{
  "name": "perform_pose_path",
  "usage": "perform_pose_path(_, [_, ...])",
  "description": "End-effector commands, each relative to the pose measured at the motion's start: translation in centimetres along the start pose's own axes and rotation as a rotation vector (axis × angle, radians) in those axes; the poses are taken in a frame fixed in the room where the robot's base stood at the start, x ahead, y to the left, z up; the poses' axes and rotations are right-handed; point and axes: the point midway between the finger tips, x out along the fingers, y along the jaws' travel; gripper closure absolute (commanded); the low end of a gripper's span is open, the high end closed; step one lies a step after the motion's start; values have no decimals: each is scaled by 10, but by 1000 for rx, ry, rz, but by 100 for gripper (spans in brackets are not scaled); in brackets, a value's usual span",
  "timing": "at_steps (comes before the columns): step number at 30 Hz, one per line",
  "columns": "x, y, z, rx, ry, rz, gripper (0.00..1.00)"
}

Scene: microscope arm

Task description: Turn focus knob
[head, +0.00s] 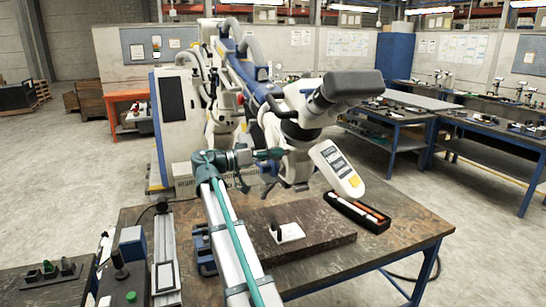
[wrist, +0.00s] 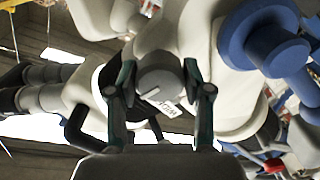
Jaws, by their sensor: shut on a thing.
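The microscope head (head: 310,115), white with a dark grey eyepiece unit (head: 345,87), hangs over the workbench on its blue and white arm. In the wrist view, the focus knob (wrist: 160,82) is a round grey knob on the pale microscope body. My gripper (wrist: 160,70) has one dark teal finger on each side of the knob and is shut on it. In the head view, my gripper (head: 272,155) reaches the left side of the microscope head. The knob cannot be made out there.
A dark slab (head: 325,235) with a small white piece (head: 288,233) lies on the workbench (head: 385,255) below. An open black case (head: 357,213) with orange-tipped tools is at right.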

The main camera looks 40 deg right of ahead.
Motion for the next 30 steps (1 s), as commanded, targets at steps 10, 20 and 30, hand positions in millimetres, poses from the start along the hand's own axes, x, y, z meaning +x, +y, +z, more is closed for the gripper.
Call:
perform_pose_path(10, [0,0,0,-91,0,0,85])
perform_pose_path(20, [0,0,0,-94,0,0,85])
perform_pose_path(30, [0,0,0,-93,0,0,26])
